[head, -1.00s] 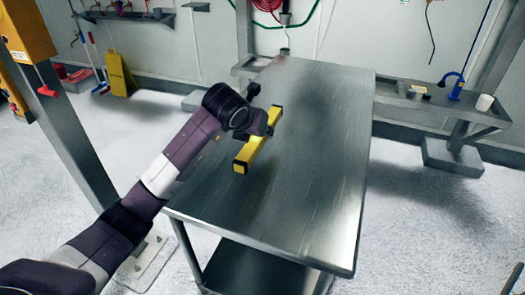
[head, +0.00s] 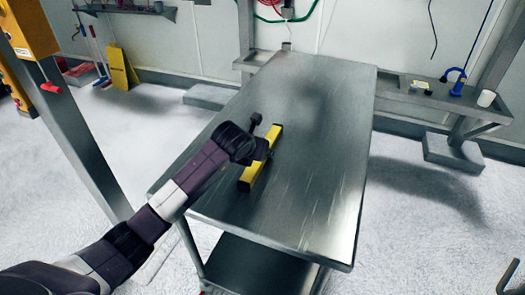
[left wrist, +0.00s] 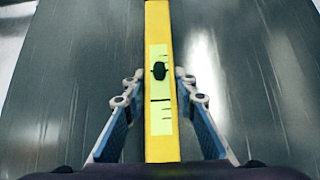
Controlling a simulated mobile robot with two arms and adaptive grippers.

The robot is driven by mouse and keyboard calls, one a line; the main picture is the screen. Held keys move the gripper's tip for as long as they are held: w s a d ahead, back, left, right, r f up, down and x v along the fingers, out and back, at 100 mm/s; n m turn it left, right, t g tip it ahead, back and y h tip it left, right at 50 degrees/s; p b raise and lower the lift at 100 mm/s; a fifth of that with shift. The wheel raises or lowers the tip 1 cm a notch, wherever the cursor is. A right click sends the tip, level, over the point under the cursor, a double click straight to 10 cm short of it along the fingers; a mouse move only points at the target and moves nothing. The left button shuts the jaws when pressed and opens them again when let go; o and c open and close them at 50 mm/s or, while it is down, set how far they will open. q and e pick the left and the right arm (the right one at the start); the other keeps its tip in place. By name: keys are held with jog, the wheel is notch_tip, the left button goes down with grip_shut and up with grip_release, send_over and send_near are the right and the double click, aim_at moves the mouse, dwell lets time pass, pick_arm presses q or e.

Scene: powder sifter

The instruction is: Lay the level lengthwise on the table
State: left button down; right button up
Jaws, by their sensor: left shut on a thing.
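The yellow level (head: 253,172) is a long bar with dark ends, at the left half of the steel table (head: 310,190). It lies roughly along the table's length, close to or on the top; the exact gap cannot be told. My left gripper (head: 262,150) is shut on the level near its middle. In the left wrist view the level (left wrist: 158,20) runs straight up the picture, with its pale vial strip and dark bubble showing. The fingers of my left gripper (left wrist: 160,108) stand on both sides of it.
The rest of the table top is clear. A grey shelf (head: 405,100) behind on the right carries a blue tool (head: 456,84) and a white cup (head: 486,98). A metal post (head: 85,140) stands left of the table.

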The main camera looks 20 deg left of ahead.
aim_at(252, 168)
pick_arm(q)
jog(key=c, duration=1.6)
grip_release()
jog(key=shift+r, duration=0.15)
jog(key=shift+s+r, duration=0.15)
jog(key=shift+s, duration=0.05)
jog(key=b+v, duration=0.1)
jog(key=v, duration=0.9)
jog(key=shift+s+r, duration=0.45)
jog(key=shift+s, duration=0.05)
